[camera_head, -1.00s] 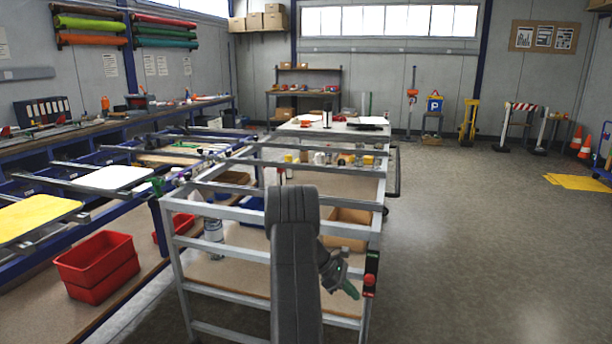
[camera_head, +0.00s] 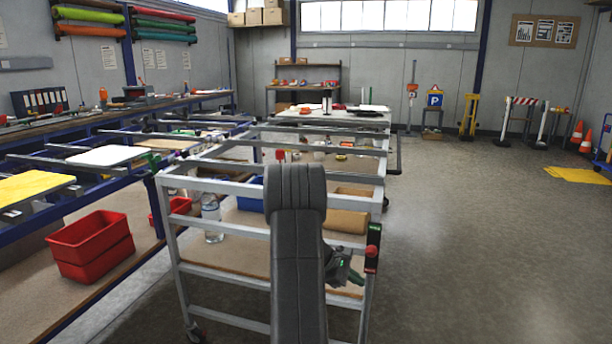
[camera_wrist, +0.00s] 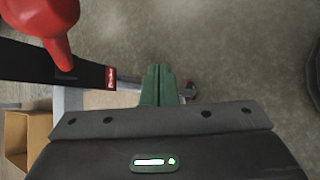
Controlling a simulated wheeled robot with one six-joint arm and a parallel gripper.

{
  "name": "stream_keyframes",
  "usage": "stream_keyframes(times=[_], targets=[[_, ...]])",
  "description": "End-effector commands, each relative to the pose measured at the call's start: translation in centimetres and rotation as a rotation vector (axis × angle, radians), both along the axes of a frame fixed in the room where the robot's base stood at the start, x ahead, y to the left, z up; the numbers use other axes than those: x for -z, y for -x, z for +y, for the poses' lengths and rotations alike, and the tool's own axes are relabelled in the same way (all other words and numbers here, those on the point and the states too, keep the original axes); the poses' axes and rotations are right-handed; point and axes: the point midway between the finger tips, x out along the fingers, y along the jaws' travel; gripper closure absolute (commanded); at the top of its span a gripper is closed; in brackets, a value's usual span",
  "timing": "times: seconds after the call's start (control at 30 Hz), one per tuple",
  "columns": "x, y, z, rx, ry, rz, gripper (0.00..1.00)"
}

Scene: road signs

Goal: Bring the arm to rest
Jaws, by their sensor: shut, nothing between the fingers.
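My gripper (camera_wrist: 158,86) shows in the wrist view with its two green fingers pressed together and nothing between them. It hangs over the grey floor beside the metal frame of a cart.
A red knob (camera_wrist: 45,30) on a black bar is close to my gripper in the wrist view. A cardboard box (camera_wrist: 16,140) is at its lower left. Red bins (camera_head: 92,245) sit on the left shelf.

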Motion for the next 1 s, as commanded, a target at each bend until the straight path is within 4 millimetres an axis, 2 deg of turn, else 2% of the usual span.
stream_keyframes(times=[0.03,1.0], targets=[[0.7,0.0,0.0,-0.001,0.004,-0.014,1.0],[3.8,-1.1,-0.3,-0.001,0.081,-0.281,1.0]])
